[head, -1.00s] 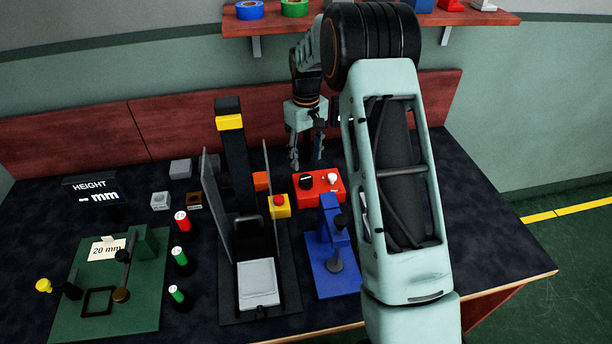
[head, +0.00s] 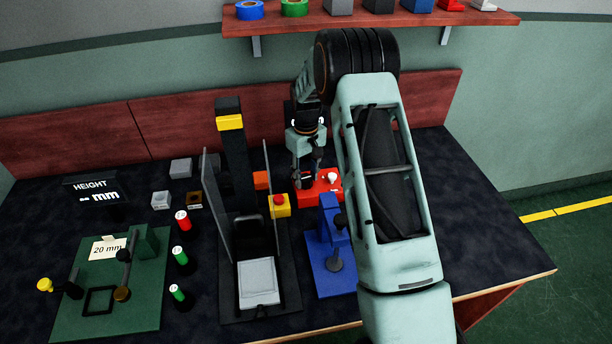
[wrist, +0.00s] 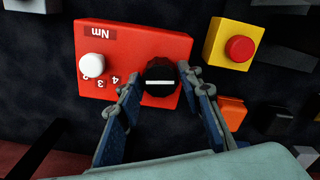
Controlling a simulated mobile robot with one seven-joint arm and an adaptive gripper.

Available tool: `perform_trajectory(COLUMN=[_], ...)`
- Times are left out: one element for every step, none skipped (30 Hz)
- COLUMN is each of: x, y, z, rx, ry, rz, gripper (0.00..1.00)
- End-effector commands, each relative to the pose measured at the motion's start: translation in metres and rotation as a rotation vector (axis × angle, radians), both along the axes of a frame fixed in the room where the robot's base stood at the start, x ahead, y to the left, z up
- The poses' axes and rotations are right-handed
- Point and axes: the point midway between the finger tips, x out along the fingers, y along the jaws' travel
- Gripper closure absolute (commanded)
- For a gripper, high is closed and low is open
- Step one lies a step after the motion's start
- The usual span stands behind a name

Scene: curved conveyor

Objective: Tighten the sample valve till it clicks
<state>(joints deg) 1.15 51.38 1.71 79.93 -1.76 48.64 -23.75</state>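A red box (wrist: 135,45) marked "Nm" carries a black round knob (wrist: 160,77) with a white line, a white knob (wrist: 92,65) and a scale of numbers. Nothing in view is labelled as a sample valve. My gripper (wrist: 161,78) is open, with one finger on each side of the black knob; I cannot tell whether the fingers touch it. The white knob (head: 332,178) stays visible.
A yellow box with a red button (head: 279,202) stands close to the left of the red box. A blue stand (head: 333,265) is in front, and a dark press with upright side plates (head: 210,200) is left. A green fixture (head: 150,300) lies far left.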

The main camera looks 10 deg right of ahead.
Motion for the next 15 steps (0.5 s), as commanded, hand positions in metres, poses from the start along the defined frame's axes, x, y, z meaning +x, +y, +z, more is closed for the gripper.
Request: perform_trajectory(x=[0.0000, 0.0000, 0.0000, 0.0000, 0.0000, 0.0000, 0.0000, 0.0000, 0.0000, 0.0001, 0.0001, 0.0000, -0.0001, -0.0001, -0.0002], y=[0.0000, 0.0000, -0.0001, -0.0001, -0.0001, -0.0001, -0.0001, -0.0001, -0.0001, 0.0000, 0.0000, 0.0001, 0.0000, -0.0002, -0.0004], z=[0.0002, 0.0002, 0.0002, 0.0002, 0.0003, 0.0003, 0.0003, 0.0003, 0.0001, -0.0002, -0.0007, -0.0013, -0.0018, -0.0023, -0.0027], rx=[0.000, 0.000, 0.000, 0.000, 0.000, 0.000, 0.000, 0.000, 0.000, 0.000, 0.000, 0.000, 0.000, 0.000, -0.001], ry=[0.000, 0.000, 0.000, 0.000, 0.000, 0.000, 0.000, 0.000, 0.000, 0.000, 0.000, 0.000, 0.001, 0.001, 0.001], rz=[0.000, 0.000, 0.000, 0.000, 0.000, 0.000, 0.000, -0.001, -0.004, -0.011, -0.023, -0.044, -0.067, -0.093, -0.131], gripper=[0.74, 0.77, 0.82, 0.85, 0.88, 0.93, 0.95, 0.95, 0.95, 0.95, 0.95, 0.95, 0.95, 0.95, 0.95])
